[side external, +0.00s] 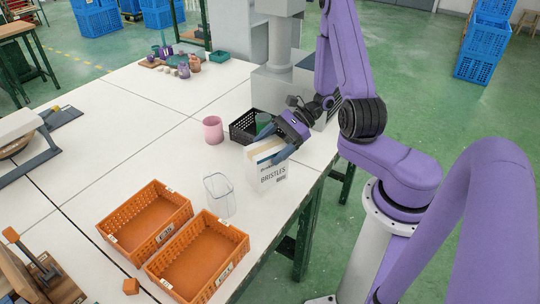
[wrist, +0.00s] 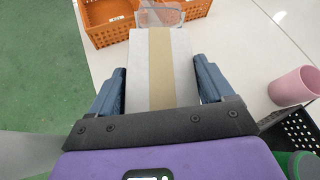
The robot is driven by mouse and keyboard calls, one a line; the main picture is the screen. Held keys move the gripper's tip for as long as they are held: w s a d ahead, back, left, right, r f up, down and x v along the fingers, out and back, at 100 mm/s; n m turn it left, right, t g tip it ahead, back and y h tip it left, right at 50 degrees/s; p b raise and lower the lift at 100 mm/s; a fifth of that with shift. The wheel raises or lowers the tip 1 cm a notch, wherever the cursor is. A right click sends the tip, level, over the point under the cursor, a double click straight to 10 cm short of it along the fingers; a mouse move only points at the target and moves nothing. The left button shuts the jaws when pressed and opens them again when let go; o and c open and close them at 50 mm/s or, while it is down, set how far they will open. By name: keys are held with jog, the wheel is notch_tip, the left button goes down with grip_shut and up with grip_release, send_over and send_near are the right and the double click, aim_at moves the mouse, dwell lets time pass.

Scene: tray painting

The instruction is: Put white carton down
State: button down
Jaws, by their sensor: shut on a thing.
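The white carton (side external: 268,172) carries the word BRISTLES and a tan strip along its top. In the side view it is at the right part of the white table, near its edge. I cannot tell whether its base touches the table. My gripper (side external: 283,146) is shut on the carton, with a blue-grey finger on each side. In the wrist view the carton (wrist: 160,70) sits between the two fingers of my gripper (wrist: 158,88), its top facing the camera.
Two orange baskets (side external: 189,279) (side external: 128,238) and a clear container (side external: 219,197) stand in front of the carton. A pink cup (side external: 213,130) and a black basket (side external: 240,127) stand behind it. The table (side external: 150,130) is bare in its middle.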

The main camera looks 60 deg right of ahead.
jog(key=shift+w+f, duration=0.2)
jog(key=shift+f, duration=1.65)
grip_release()
jog(key=shift+f, duration=0.1)
